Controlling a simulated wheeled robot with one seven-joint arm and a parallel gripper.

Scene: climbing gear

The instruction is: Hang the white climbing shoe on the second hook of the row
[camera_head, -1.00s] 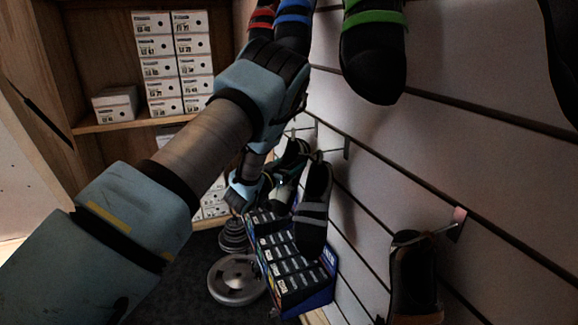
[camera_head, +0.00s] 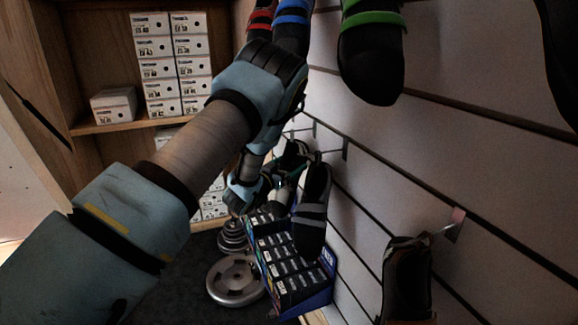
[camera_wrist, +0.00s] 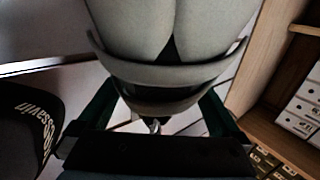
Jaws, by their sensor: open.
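The white climbing shoe (camera_wrist: 170,35) fills the upper middle of the wrist view, pale with grey straps across it. A small metal hook tip (camera_wrist: 155,126) shows just below its straps; whether the shoe's loop is over it I cannot tell. My gripper (camera_wrist: 158,112) is open, with one green-edged finger on each side of the shoe's strapped end. In the head view my gripper (camera_head: 268,183) is beside the row, partly hidden by my arm, and the shoe's pale part (camera_head: 282,197) shows just right of it. Contact between fingers and shoe is unclear.
A dark shoe with grey straps (camera_head: 311,212) hangs nearer in the row, and another dark shoe (camera_head: 408,280) hangs at lower right. A blue display box (camera_head: 318,296) and weight plates (camera_head: 235,280) stand below. Shelved shoe boxes (camera_head: 158,68) are at left.

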